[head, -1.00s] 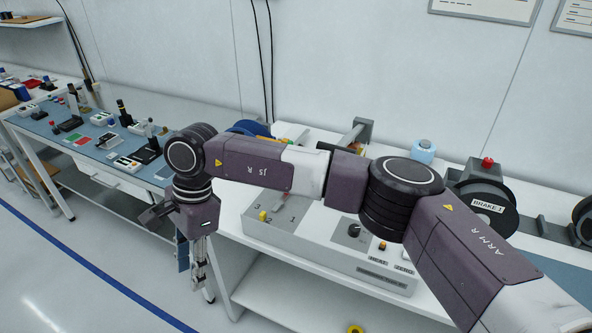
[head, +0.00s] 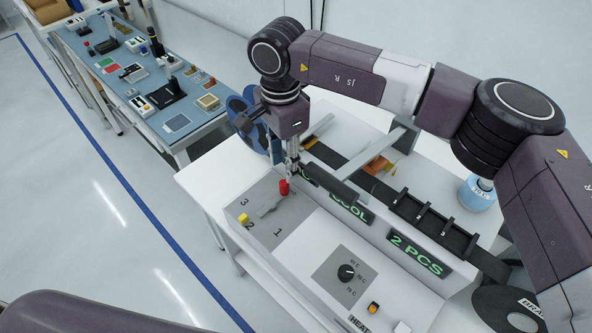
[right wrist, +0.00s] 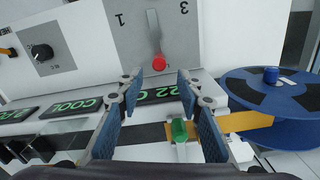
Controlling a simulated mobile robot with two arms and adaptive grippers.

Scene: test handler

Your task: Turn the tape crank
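The blue reel (head: 239,113) stands at the left end of the white machine, partly behind my right arm in the head view. In the right wrist view the reel (right wrist: 240,92) is at the right and carries a blue knob (right wrist: 271,74). My right gripper (head: 291,178) points down over the machine near the red-tipped lever (head: 284,187). In the right wrist view my right gripper (right wrist: 158,82) is open and empty, with the lever's red ball (right wrist: 159,62) just beyond its fingertips. Contact cannot be told. A green part (right wrist: 180,130) shows between the fingers. My left gripper is out of view.
The panel (head: 262,228) is marked 1, 2, 3 and has a yellow marker (head: 243,218). A black dial (head: 346,272) sits to its right. A blue-topped bench (head: 178,122) is at the left, beside open floor.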

